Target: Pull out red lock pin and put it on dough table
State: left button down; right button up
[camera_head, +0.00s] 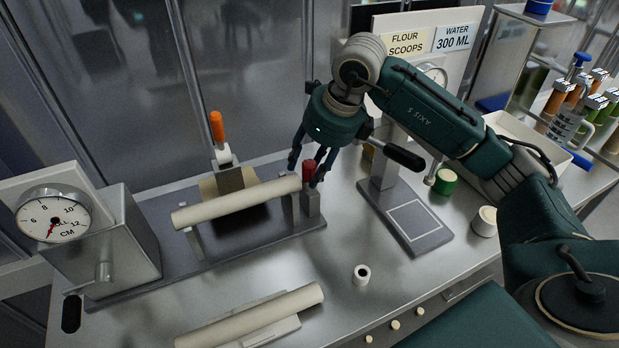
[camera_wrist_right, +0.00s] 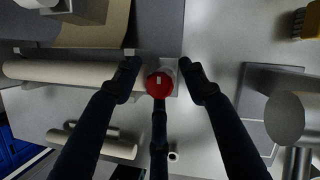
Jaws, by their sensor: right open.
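The red lock pin (camera_head: 309,170) stands upright in a small grey block (camera_head: 311,202) at the right end of the dough roller stand. In the right wrist view the round red pin head (camera_wrist_right: 159,85) lies between the fingers. My right gripper (camera_head: 308,175) is open above and around the pin, with fingers on both sides; it also shows in the right wrist view (camera_wrist_right: 160,82). I cannot tell whether any finger touches the pin. The metal dough table (camera_head: 330,265) spreads in front. My left gripper is not in view.
A cream roller (camera_head: 235,202) lies across the stand, with an orange-handled clamp (camera_head: 217,130) behind it. Another roller (camera_head: 250,318) lies at the front. A dial gauge (camera_head: 52,217) stands left, a press with a black handle (camera_head: 400,157) right. A small white ring (camera_head: 362,274) sits on clear table.

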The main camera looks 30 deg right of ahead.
jog(key=shift+c, duration=0.5)
dwell(0.3)
jog(key=c, duration=1)
jog(key=shift+o, duration=0.2)
